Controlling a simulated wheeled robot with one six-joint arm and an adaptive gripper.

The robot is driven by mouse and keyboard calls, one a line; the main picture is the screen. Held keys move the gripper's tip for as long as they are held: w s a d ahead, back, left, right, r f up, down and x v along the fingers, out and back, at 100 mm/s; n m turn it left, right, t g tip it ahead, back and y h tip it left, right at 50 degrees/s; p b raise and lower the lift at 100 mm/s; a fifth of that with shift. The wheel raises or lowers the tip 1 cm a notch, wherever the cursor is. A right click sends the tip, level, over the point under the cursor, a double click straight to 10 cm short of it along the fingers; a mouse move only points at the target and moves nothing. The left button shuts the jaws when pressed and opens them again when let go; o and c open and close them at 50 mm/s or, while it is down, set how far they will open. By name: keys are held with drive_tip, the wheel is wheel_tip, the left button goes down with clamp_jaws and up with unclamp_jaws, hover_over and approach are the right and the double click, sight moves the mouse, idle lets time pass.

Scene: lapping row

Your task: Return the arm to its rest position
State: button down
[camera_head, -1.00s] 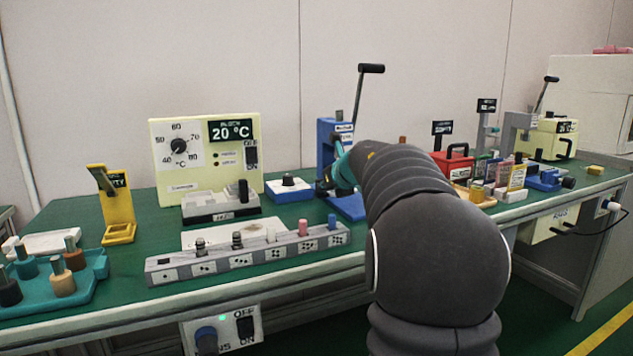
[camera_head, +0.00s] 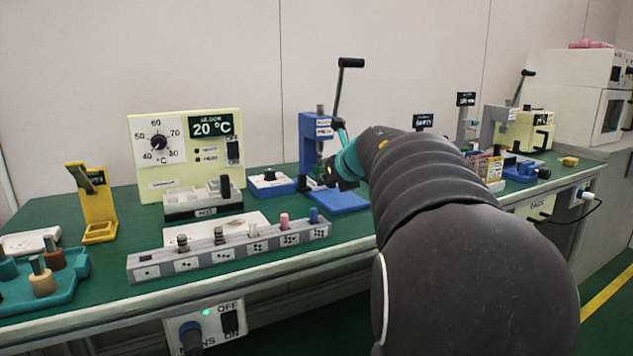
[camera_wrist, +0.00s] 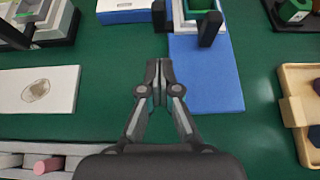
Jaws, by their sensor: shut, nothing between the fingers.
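My gripper (camera_wrist: 158,72) is shut and empty in the wrist view. It points down over the green bench top, at the left edge of a blue base plate (camera_wrist: 208,75). In the head view my gripper (camera_head: 338,180) is partly hidden by my dark sleeved arm, which reaches in from the lower right. It is in front of the blue lever press (camera_head: 313,137), above its blue base. The gap between my fingertips and the bench cannot be told.
A grey rack (camera_head: 155,268) with several coloured pegs lies along the front edge. A heater block unit (camera_head: 165,180) reading 20 °C stands behind it. A teal tray (camera_head: 65,285) and yellow stand (camera_head: 95,232) are at left. A wooden tray (camera_wrist: 290,90) is right of my gripper.

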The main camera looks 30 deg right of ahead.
drive_tip(key=shift+v, duration=2)
drive_tip(key=s+a+r+m+t+h, duration=0.45)
drive_tip(key=a+r+m, duration=0.25)
drive_tip(key=m, duration=0.9)
drive_tip(key=s+a+f+m+g+y+p, duration=0.1)
drive_tip(key=s+a+f+m+g+y, duration=0.1)
drive_tip(key=s+a+f+m+g, duration=0.3)
drive_tip(key=s+a+f+m+g+y+p, duration=0.1)
drive_tip(key=s+a+f+m+g+y, duration=0.2)
drive_tip(key=s+a+f+m, duration=0.9)
drive_tip(key=s+f+m+g, duration=0.2)
drive_tip(key=s+f+g, duration=0.1)
drive_tip(key=s+f, duration=0.4)
wheel_tip(320, 180, down, 2)
drive_tip(key=shift+f+m, duration=0.1)
drive_tip(key=shift+m, duration=0.2)
